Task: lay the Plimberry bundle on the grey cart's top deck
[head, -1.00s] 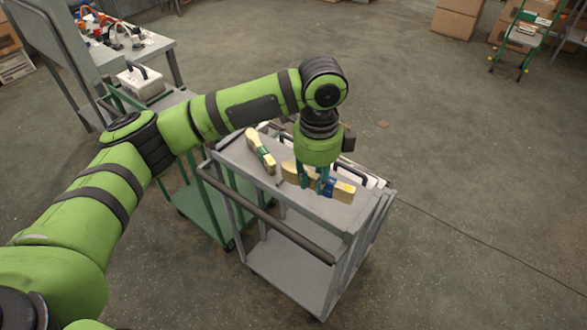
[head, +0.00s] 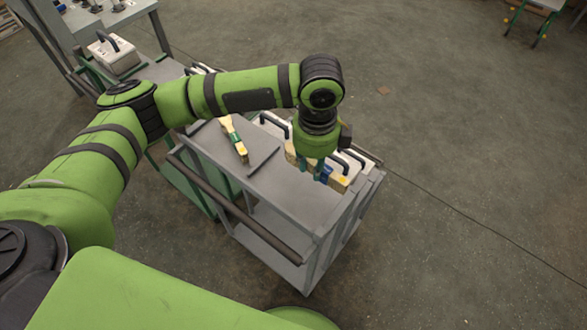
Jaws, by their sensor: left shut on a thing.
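The grey cart's top deck (head: 290,195) lies in the middle of the head view. My left gripper (head: 311,168) points down over the deck's far right part, shut on a pale wooden bundle with a blue band (head: 338,183). The gripper hides the bundle's middle. I cannot tell whether the bundle touches the deck. A second pale bundle with a green band (head: 239,147) lies on the left part of the deck, apart from the gripper. No label can be read, so I cannot tell which is the Plimberry one. My right gripper is not in view.
White cases with black handles (head: 356,161) stand along the cart's far side, close behind the held bundle. A dark handle bar (head: 240,212) runs along the near side. Bare deck lies in front of the gripper. A white case (head: 113,54) stands at upper left.

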